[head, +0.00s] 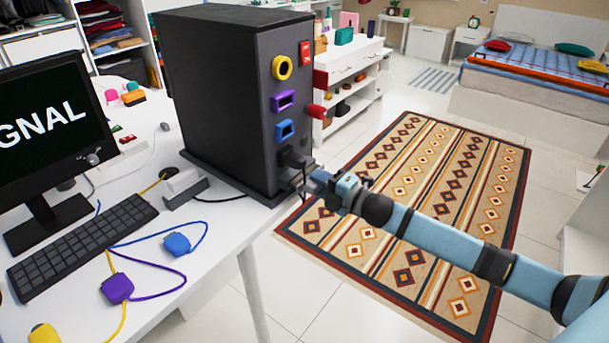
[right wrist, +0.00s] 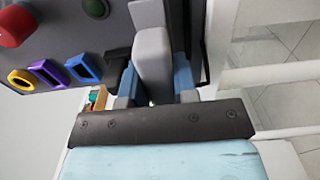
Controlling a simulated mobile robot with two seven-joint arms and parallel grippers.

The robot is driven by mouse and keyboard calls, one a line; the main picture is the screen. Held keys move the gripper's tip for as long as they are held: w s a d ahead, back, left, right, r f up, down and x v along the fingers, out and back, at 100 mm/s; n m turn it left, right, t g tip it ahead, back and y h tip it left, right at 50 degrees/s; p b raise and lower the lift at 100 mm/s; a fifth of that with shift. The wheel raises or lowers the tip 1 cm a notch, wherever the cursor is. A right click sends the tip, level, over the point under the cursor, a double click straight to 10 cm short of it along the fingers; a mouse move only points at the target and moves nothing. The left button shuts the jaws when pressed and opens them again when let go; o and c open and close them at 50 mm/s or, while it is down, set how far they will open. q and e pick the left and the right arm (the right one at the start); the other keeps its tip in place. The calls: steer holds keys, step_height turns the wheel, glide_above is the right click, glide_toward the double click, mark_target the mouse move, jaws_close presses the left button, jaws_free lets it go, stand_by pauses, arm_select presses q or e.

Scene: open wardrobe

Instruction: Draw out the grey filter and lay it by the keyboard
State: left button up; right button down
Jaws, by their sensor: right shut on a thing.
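The grey filter (right wrist: 152,55) is a pale grey block in the right wrist view. It sits between the fingers of my right gripper (right wrist: 155,88), which is shut on it. In the head view my right gripper (head: 304,177) is at the lower front of the black tower (head: 215,95), below the blue port; the filter is mostly hidden there. I cannot tell how far it sits inside the tower. The keyboard (head: 80,243) lies on the white desk at the left. My left gripper is not in view.
The tower front has yellow, purple and blue ports (head: 285,130) and a red knob (head: 316,111). A monitor (head: 50,130) stands behind the keyboard. Blue and purple plugs (head: 117,288) with cables lie right of the keyboard. A grey block (head: 184,187) lies between keyboard and tower.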

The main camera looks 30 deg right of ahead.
steer(key=shift+s+d, duration=0.1)
steer(key=shift+s, duration=0.05)
stand_by(0.3)
steer(key=shift+s+d, duration=0.15)
steer(key=shift+s, duration=0.2)
steer(key=shift+s+p, duration=0.15)
steer(key=shift+p, duration=0.15)
steer(key=p+v, duration=0.1)
steer(key=v, duration=0.2)
steer(key=shift+s+d, duration=0.2)
steer(key=shift+s, duration=0.15)
stand_by(0.4)
